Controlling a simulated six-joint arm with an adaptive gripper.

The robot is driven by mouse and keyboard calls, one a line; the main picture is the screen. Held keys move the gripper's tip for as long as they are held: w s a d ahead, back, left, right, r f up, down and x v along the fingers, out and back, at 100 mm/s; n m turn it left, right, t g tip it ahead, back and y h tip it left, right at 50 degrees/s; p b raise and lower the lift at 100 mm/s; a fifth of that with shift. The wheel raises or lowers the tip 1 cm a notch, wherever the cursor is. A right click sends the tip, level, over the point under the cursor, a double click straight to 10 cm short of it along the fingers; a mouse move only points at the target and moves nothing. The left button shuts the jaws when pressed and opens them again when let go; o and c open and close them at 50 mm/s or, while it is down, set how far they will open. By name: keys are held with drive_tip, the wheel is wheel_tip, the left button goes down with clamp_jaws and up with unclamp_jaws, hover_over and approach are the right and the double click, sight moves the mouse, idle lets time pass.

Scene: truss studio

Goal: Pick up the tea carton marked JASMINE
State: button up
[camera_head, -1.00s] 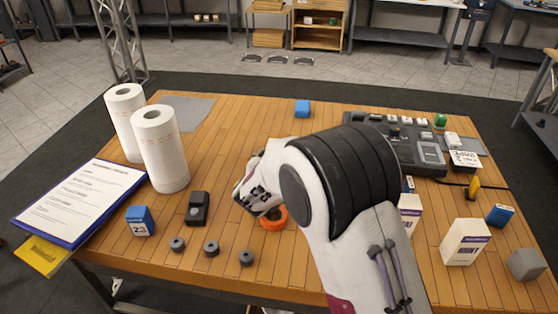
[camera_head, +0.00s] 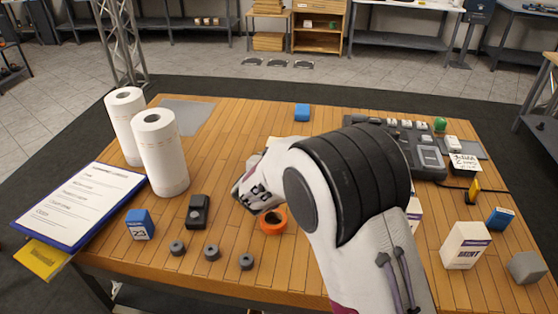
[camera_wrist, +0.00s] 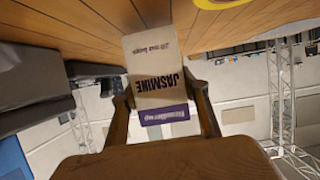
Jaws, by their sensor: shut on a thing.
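The tea carton marked JASMINE (camera_wrist: 153,62) is pale with purple lettering and a purple band, and appears upside down in the wrist view. My gripper (camera_wrist: 161,94) is shut on it, with one brown finger at each side.
A grey block (camera_head: 527,267) and a blue box (camera_head: 500,218) lie near that carton. A dark console (camera_head: 428,160) sits at the back right. An orange ring (camera_head: 273,221), a black device (camera_head: 198,211) and two paper rolls (camera_head: 160,155) are to the left. The back middle is mostly clear.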

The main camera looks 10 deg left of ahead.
wheel_tip(320, 180, up, 8)
drive_tip(key=shift+r, duration=0.15)
idle(0.3)
